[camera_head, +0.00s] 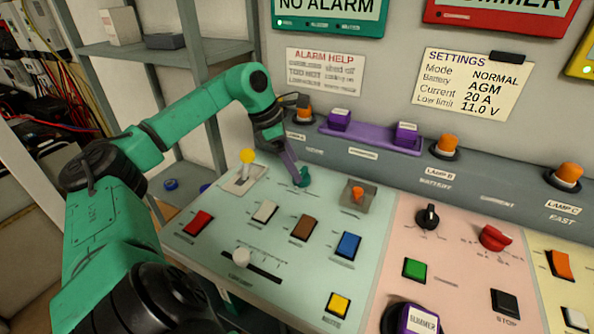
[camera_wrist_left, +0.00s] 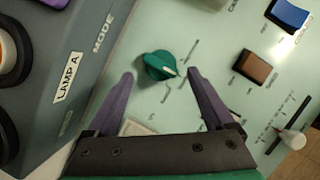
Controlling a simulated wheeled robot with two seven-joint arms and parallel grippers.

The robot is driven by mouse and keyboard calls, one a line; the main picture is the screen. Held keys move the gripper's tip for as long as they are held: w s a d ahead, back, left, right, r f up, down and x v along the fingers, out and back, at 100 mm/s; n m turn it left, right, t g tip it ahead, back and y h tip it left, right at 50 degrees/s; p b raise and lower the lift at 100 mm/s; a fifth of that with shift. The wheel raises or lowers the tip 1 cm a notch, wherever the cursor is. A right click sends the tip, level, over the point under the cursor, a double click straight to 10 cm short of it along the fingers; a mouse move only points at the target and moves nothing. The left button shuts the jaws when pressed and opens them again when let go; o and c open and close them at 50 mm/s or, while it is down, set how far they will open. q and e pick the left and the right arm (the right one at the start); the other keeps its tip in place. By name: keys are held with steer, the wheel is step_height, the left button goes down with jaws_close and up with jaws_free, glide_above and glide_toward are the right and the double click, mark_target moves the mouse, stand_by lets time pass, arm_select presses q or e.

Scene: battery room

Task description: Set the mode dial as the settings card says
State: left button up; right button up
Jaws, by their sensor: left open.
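The mode dial is a small green knob (camera_head: 303,176) on the pale green panel. In the left wrist view the dial (camera_wrist_left: 158,65) has a white pointer mark toward the lower right; the position labels around it are too small to read. My left gripper (camera_head: 295,174) reaches down at the dial. Its purple fingers (camera_wrist_left: 160,75) are open, one on either side of the dial, with gaps visible; whether they reach its height I cannot tell. The settings card (camera_head: 473,85) on the wall reads Mode NORMAL, Battery AGM, Current 20 A, Low limit 11.0 V. My right gripper is out of view.
A yellow-tipped lever (camera_head: 246,158) stands left of the dial and an orange switch (camera_head: 357,195) right of it. Coloured rocker switches and a white slider knob (camera_head: 241,257) lie nearer. Behind is a purple bar (camera_head: 371,136) and the orange lamp A (camera_head: 304,110).

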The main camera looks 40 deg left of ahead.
arm_select(q)
steer(key=p+v, duration=0.2)
steer(key=v, duration=0.9)
steer(key=shift+r, duration=0.3)
steer(key=shift+a, duration=0.1)
